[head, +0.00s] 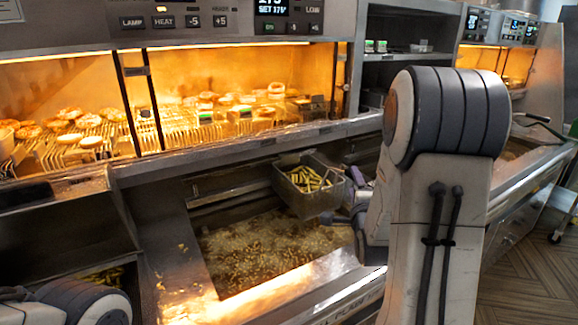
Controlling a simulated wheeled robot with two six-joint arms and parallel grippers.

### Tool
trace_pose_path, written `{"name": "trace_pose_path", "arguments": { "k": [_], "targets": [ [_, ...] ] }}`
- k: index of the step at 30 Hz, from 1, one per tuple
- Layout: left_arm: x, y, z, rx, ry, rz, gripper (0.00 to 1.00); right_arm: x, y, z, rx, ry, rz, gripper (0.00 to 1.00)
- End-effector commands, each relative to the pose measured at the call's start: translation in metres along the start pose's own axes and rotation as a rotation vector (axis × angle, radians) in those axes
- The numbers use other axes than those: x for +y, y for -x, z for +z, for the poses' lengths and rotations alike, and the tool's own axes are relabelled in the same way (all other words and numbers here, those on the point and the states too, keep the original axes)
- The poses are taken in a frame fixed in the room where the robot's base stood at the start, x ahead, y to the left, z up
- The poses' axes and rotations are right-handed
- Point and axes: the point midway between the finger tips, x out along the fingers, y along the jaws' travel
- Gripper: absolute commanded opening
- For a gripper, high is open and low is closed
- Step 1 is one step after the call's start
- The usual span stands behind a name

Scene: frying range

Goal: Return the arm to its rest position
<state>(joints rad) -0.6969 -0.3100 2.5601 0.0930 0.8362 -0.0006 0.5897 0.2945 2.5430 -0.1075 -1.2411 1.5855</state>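My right arm (440,215) fills the right middle of the head view, raised over the front edge of the fryer. My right gripper (340,217) is beside the fry basket (306,203), partly hidden by its own arm. I cannot tell whether its fingers are open or shut, or whether they touch the basket. The basket holds yellow fries and hangs over the bubbling oil vat (260,250), tilted a little. My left arm (85,302) shows only at the bottom left corner. Its gripper is out of view.
A lit warming shelf (230,120) with several food pieces runs behind the fryer. Control panels (220,15) sit above it. A second vat (100,275) with fries lies at the left.

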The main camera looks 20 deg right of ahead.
Motion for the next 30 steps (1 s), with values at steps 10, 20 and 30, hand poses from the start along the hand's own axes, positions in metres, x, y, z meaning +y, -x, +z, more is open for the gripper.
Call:
{"name": "trace_pose_path", "arguments": {
  "k": [10,20,30],
  "targets": [
    [0.0,0.0,0.0,0.0,0.0,0.0,0.5,0.015,0.007,0.062,-0.132,0.171,0.134,0.65],
    [0.0,0.0,0.0,0.0,0.0,0.0,0.5,0.074,0.14,0.232,-0.781,0.915,0.464,0.65],
    [0.0,0.0,0.0,0.0,0.0,0.0,0.5,0.097,0.352,0.247,-1.647,1.677,0.433,0.65]
  ]
}}
